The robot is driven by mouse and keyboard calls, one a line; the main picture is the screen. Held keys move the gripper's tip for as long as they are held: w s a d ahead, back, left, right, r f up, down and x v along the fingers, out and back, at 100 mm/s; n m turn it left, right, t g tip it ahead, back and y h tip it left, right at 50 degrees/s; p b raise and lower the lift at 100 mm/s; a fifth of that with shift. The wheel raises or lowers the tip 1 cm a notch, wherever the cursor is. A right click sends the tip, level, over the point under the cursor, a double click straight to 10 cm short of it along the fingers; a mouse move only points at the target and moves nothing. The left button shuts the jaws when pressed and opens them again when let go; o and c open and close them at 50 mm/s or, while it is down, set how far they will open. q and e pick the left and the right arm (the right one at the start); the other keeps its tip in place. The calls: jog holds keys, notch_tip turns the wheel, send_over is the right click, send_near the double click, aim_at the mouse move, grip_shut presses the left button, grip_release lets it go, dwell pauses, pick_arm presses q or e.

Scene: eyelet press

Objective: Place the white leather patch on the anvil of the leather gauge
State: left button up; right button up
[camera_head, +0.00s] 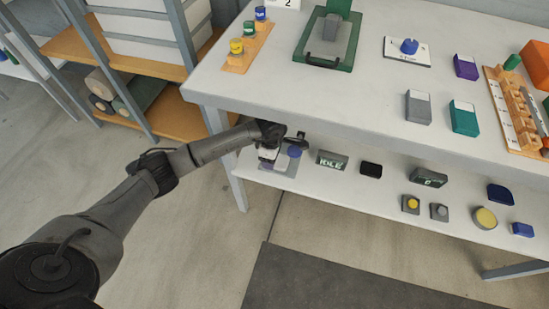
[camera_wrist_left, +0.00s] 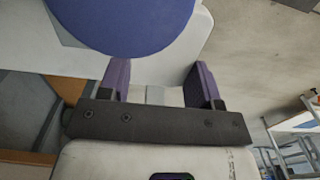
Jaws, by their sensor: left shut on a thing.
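My left gripper (camera_head: 284,150) is over the left end of the lower shelf, mostly hidden by my wrist. In the left wrist view its two purple-grey fingers (camera_wrist_left: 160,82) stand apart, with a pale piece, apparently the white leather patch (camera_wrist_left: 158,95), between them. The patch is hard to tell from the white surface behind. Just beyond the fingertips is a round blue top (camera_wrist_left: 122,18), apparently part of the leather gauge. In the head view this blue part (camera_head: 294,151) shows beside the gripper, above a grey base (camera_head: 284,166). The anvil cannot be made out. My right gripper is not in view.
The white tabletop (camera_head: 300,95) overhangs the lower shelf (camera_head: 330,190). To the gripper's right on the shelf are a green labelled block (camera_head: 332,160) and a black block (camera_head: 371,169). A table leg (camera_head: 227,160) stands left of the gripper. A green press (camera_head: 327,40) stands above.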

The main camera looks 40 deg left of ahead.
pick_arm(q)
jog(key=shift+w+a+b, duration=0.2)
jog(key=shift+w+a, duration=0.1)
jog(key=shift+w, duration=0.3)
jog(key=shift+w+a+b, duration=0.15)
jog(key=shift+w+a, duration=0.1)
jog(key=shift+w, duration=0.35)
jog(key=shift+w+a+f+b, duration=0.15)
jog(key=shift+w+f+b, duration=0.2)
jog(key=shift+b, duration=0.15)
notch_tip(320, 180, down, 3)
jog(key=shift+r+b, duration=0.1)
jog(key=shift+b, duration=1.1)
jog(key=o, duration=1)
